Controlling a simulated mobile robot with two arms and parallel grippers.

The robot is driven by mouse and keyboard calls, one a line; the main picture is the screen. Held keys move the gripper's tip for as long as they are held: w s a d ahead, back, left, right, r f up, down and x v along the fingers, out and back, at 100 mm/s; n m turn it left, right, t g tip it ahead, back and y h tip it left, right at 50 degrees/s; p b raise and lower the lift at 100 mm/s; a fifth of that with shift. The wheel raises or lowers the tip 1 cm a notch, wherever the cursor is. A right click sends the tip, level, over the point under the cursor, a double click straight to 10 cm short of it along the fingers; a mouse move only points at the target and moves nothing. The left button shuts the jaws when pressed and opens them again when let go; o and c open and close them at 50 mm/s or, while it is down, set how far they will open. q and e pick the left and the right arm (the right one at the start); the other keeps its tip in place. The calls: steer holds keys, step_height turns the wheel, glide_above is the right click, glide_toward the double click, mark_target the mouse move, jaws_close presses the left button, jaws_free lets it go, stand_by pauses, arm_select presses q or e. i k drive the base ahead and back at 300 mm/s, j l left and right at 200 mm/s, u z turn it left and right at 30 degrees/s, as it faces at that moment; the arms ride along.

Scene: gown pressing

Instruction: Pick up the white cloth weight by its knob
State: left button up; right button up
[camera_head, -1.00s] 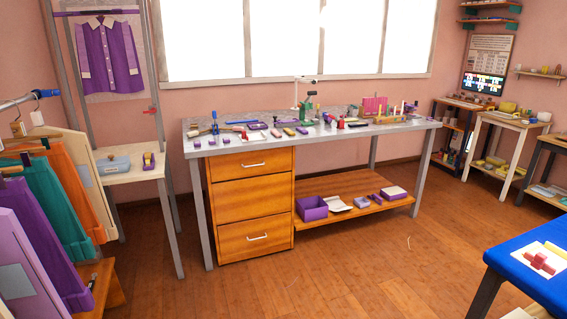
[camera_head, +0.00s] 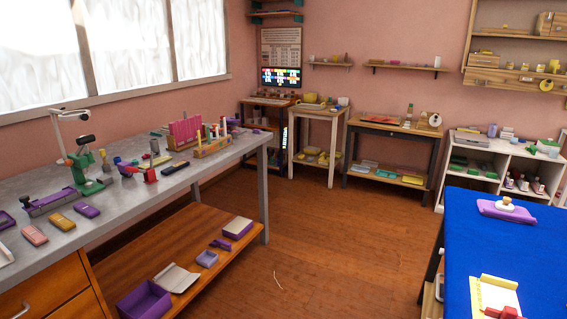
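A small white round piece with a brownish knob on top (camera_head: 506,203) rests on a flat purple item (camera_head: 487,209) on the blue-covered table (camera_head: 460,235) at the right. It looks like the white cloth weight, though it is small at this distance. Neither of my grippers shows in the head view.
A long grey workbench (camera_head: 130,196) with many small tools runs along the left, with a wooden lower shelf (camera_head: 135,262). A white pad with yellow edges (camera_head: 495,297) lies nearer on the blue table. Wooden floor (camera_head: 340,245) is open between bench and blue table.

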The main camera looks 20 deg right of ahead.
mark_target(505, 206)
steer(key=i+z, duration=0.25)
steer(key=i, duration=0.25)
steer(key=i+z, duration=0.25)
steer(key=i, duration=0.25)
steer(key=i+j+z, duration=0.25)
steer(key=i, duration=0.25)
steer(key=i+j+z, duration=0.25)
steer(key=i, duration=0.25)
steer(key=i+z, duration=0.25)
steer(key=z, duration=0.2)
steer(key=i+z, duration=0.25)
steer(key=z, duration=0.25)
steer(key=i+j+z, duration=0.1)
steer(key=z, duration=0.35)
steer(key=i+j+z, duration=0.25)
steer(key=z, duration=0.25)
steer(key=i+j+z, duration=0.25)
steer(key=z, duration=0.2)
